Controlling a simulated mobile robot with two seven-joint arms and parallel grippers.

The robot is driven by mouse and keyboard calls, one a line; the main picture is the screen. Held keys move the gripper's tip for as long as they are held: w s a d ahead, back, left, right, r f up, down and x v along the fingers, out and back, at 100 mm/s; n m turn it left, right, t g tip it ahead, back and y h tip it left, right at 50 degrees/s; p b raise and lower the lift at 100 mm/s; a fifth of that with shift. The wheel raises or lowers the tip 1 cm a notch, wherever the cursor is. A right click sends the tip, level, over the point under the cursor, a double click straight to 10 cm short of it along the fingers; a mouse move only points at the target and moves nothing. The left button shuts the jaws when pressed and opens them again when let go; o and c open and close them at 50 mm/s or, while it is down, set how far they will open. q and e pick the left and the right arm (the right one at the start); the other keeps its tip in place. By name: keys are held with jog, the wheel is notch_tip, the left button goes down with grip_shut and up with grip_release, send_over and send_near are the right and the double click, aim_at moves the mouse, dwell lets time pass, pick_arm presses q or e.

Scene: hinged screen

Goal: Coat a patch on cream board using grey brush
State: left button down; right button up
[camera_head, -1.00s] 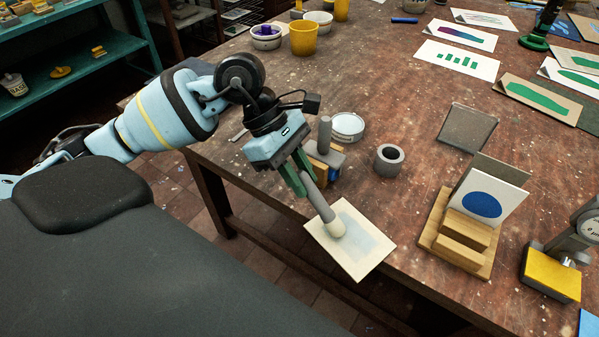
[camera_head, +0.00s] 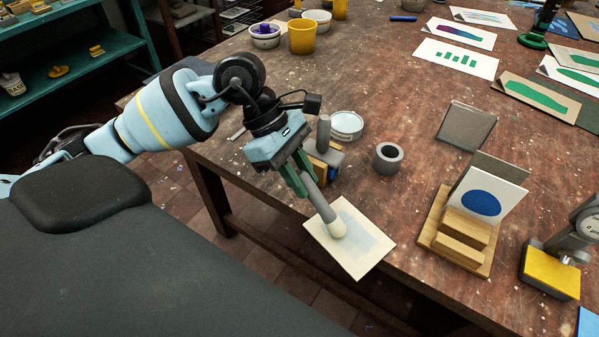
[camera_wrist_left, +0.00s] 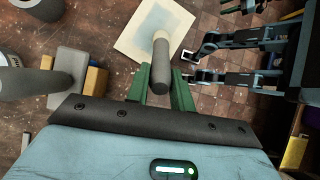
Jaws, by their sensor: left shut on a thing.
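The cream board (camera_head: 362,262) lies flat at the near edge of the wooden table, with one corner at that edge. A pale bluish-grey patch shows on its middle; it also shows in the left wrist view (camera_wrist_left: 134,45). My left gripper (camera_head: 302,182) is shut on the grey brush (camera_head: 318,200), holding it tilted by its handle. The brush's pale rounded head (camera_head: 338,229) is at the board, over the patch, and seems to touch it. In the left wrist view the green fingers (camera_wrist_left: 160,88) flank the brush handle (camera_wrist_left: 161,62). My right gripper is not seen in the head view.
A wooden stand (camera_head: 462,240) holds a card with a blue disc to the right. Bare table lies between.

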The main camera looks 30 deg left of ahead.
pick_arm(q)
jog(key=shift+s+d, duration=0.25)
jog(key=shift+d, duration=0.35)
jog(key=shift+s+d, duration=0.2)
jog(key=shift+d, duration=0.4)
jog(key=shift+d+f, duration=0.1)
jog(key=shift+d, duration=0.05)
dwell(1.0)
jog(key=shift+s+d, duration=0.25)
jog(key=shift+d, duration=0.4)
jog(key=shift+s+d, duration=0.2)
jog(key=shift+d, duration=0.4)
jog(key=shift+f, duration=0.25)
dwell(4.1)
